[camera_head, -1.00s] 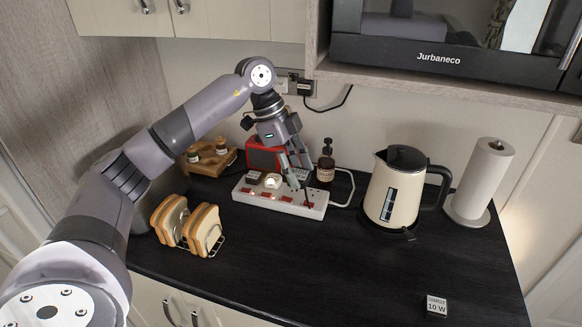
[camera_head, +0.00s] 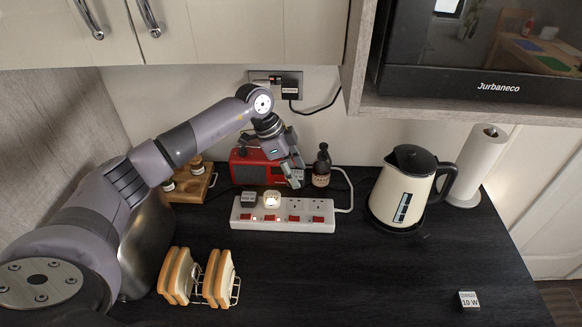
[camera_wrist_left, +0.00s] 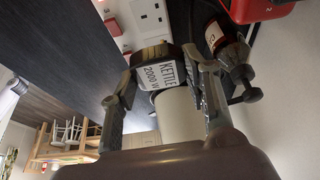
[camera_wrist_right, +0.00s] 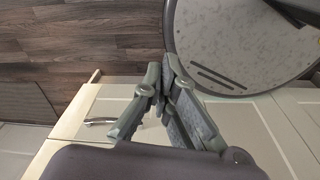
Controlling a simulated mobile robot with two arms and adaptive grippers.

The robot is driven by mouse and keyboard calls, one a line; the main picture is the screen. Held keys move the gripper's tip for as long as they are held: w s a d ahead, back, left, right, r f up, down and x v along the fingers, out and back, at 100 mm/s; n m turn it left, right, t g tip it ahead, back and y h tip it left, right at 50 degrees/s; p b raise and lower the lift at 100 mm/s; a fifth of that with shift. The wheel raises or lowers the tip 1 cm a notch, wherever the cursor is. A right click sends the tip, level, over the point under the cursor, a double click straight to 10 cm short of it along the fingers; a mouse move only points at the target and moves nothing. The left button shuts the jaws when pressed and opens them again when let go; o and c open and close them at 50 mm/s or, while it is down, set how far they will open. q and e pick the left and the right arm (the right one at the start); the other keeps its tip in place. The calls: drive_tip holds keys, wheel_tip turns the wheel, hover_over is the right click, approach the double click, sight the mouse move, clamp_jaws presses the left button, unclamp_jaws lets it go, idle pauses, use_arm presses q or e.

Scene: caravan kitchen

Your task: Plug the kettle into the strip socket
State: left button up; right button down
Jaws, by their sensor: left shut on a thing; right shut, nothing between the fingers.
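The white strip socket (camera_head: 283,226) lies on the dark worktop. A dark plug (camera_head: 248,199) and a white plug (camera_head: 272,199) sit in its two left outlets; the two right outlets look empty. My left gripper (camera_head: 296,181) is at the strip's back edge, near the right outlets. It is shut on the kettle plug, whose label "KETTLE 2000 W" (camera_wrist_left: 165,70) shows between the fingers in the left wrist view. A slotted outlet of the strip (camera_wrist_left: 150,18) shows beyond it. The cream kettle (camera_head: 402,190) stands upright at right. My right gripper (camera_wrist_right: 172,90) is shut and empty, only in its wrist view.
A red appliance (camera_head: 252,168) and a dark bottle (camera_head: 321,166) stand behind the strip. A toast rack with bread (camera_head: 199,276) is in front left. A paper roll (camera_head: 478,165) and a small "10 W" block (camera_head: 469,300) are at right. The front middle worktop is clear.

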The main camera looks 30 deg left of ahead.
use_arm(q)
wheel_tip(320, 180, down, 6)
drive_tip(key=b, duration=0.4)
drive_tip(key=shift+r+b, duration=0.1)
drive_tip(key=shift+b, duration=0.25)
drive_tip(key=shift+f, duration=0.65)
drive_tip(key=shift+p, duration=0.5)
idle(0.6)
drive_tip(key=shift+f+b, duration=0.6)
drive_tip(key=shift+f, duration=0.6)
drive_tip(key=o, duration=1.2)
